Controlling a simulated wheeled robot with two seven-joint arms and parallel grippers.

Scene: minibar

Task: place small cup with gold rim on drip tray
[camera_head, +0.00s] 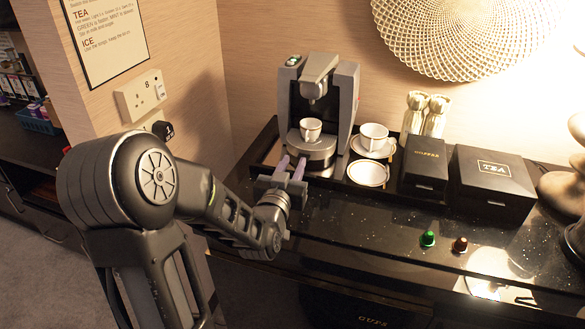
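The small cup with gold rim (311,129) stands upright on the drip tray (311,149) of the coffee machine (341,95), under its spout. My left gripper (291,166) is just in front of the drip tray, below and to the left of the cup. Its two fingers are spread apart with nothing between them, and they do not touch the cup. My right gripper is not in the view.
A second white cup (374,136) stands on a saucer right of the machine, with an empty saucer (367,173) in front. Black coffee (424,168) and tea (494,182) boxes stand further right. Green (429,239) and brown (460,245) capsules lie on the clear counter front.

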